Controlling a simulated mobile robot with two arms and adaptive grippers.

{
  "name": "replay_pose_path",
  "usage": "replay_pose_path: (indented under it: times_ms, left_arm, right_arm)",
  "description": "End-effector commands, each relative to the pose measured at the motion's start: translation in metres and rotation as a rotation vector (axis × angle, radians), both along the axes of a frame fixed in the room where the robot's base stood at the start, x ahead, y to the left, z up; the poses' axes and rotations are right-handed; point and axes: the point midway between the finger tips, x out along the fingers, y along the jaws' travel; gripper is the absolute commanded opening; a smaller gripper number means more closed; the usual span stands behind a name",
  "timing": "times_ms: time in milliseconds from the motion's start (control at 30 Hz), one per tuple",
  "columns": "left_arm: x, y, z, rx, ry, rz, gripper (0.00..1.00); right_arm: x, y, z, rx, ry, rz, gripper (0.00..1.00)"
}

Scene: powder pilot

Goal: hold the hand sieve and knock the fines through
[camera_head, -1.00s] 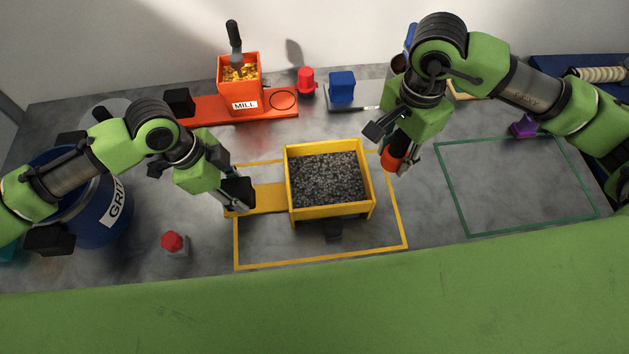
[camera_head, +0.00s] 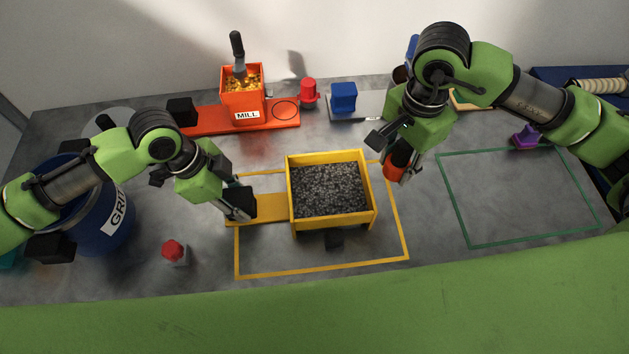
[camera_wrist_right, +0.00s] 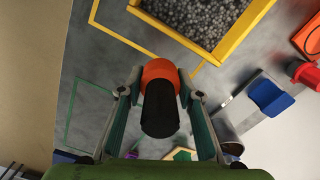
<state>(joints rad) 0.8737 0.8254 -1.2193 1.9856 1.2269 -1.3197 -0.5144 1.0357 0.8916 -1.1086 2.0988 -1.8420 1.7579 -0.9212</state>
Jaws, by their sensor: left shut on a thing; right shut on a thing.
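The hand sieve is a yellow square box (camera_head: 366,212) filled with dark grey grains, inside a yellow outline on the table. Its flat yellow handle (camera_head: 268,208) points left. My left gripper (camera_head: 240,205) is shut on the outer end of that handle. My right gripper (camera_head: 397,172) is shut on an orange-headed mallet (camera_head: 399,155), held just right of the sieve. In the right wrist view the mallet's orange part (camera_wrist_right: 160,70) and dark end (camera_wrist_right: 160,108) sit between the fingers, apart from the sieve's yellow wall (camera_wrist_right: 245,27). The ground under the sieve is mostly hidden.
An orange mill (camera_head: 242,103) stands at the back, beside a red item (camera_head: 309,92) and a blue block (camera_head: 344,97). A red button (camera_head: 173,251) is at front left, near a blue GRIT drum (camera_head: 90,225). The green-outlined area (camera_head: 520,200) at right is clear.

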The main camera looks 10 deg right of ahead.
Motion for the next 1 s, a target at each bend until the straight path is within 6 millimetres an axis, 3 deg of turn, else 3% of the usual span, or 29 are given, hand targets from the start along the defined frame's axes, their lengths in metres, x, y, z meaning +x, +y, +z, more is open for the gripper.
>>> replay_pose_path:
  times_ms: [533,567,633,1000]
  left_arm:
    - [0.0002,-0.0002,0.0004,-0.001,-0.001,0.0,0.0]
    - [0.0002,-0.0002,0.0004,-0.001,-0.001,0.0,0.37]
    - [0.0002,-0.0002,0.0004,-0.001,-0.001,0.0,0.54]
    - [0.0003,0.0004,0.0017,0.0,-0.001,0.0,0.54]
  right_arm:
    - [0.0001,0.0,0.0003,0.0,-0.001,0.0,0.0]
    - [0.0001,0.0,0.0003,0.0,-0.001,0.0,0.0]
    - [0.0001,0.0,0.0002,0.0,0.0,0.0,0.0]
    - [0.0001,0.0,0.0003,0.0,-0.001,0.0,0.0]
